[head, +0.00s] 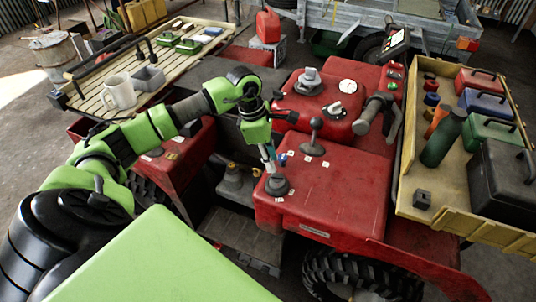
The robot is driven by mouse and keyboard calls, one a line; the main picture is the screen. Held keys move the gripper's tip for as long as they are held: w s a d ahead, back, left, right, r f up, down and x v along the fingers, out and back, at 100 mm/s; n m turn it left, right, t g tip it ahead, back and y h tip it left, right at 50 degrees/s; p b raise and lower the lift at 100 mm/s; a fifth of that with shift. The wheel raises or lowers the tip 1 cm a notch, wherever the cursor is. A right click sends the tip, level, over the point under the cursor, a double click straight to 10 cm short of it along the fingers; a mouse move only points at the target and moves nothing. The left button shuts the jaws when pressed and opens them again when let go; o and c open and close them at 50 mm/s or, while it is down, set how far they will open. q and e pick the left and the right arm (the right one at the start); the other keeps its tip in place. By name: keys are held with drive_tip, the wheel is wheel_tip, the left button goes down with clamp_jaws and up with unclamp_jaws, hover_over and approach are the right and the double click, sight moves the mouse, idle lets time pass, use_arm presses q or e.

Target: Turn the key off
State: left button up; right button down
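A dark round switch (277,186) with small white labels around it sits on the front left of the red quad body (330,200). It looks like the key switch, but the key itself cannot be made out. My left gripper (268,161) points down right above this switch, with its narrow fingers close together at or just over its top. Whether they touch or grip anything is too small to tell. My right gripper is not in view.
A yellow tray (408,205) with toolboxes and a green bottle (443,140) is at right. A slatted rack (92,98) with a mug is at left.

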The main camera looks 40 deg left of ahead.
use_arm(q)
drive_tip(key=b+x, duration=0.4)
drive_tip(key=x, duration=0.2)
drive_tip(key=shift+w+d+f, duration=0.1)
drive_tip(key=shift+f, duration=0.2)
clamp_jaws()
